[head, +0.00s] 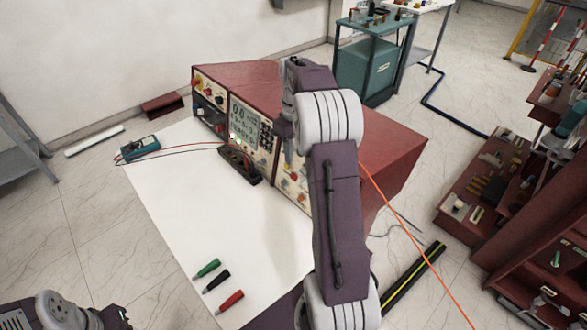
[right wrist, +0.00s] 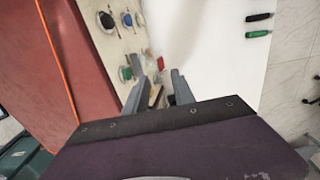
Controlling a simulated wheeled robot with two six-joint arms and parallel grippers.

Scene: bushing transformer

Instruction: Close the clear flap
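The red-cased transformer test set (head: 400,145) stands on the white table, its cream instrument panel (head: 262,152) facing left. I cannot make out the clear flap in either view; it may be hidden by my arm or too transparent to see. My right gripper (head: 287,152) hangs in front of the panel's right part, partly hidden by my wrist. In the right wrist view, its two grey fingers (right wrist: 160,88) are apart, with nothing visibly held between them. Coloured terminals (right wrist: 126,73) and a small red part (right wrist: 159,63) lie near the fingertips. My left gripper is not in view.
Green, black and red probes (head: 217,280) lie on the white tabletop (head: 190,210). A teal meter (head: 140,147) with leads sits at the far left, and a dark block (head: 240,165) stands before the panel. An orange cable (head: 415,237) runs down the right.

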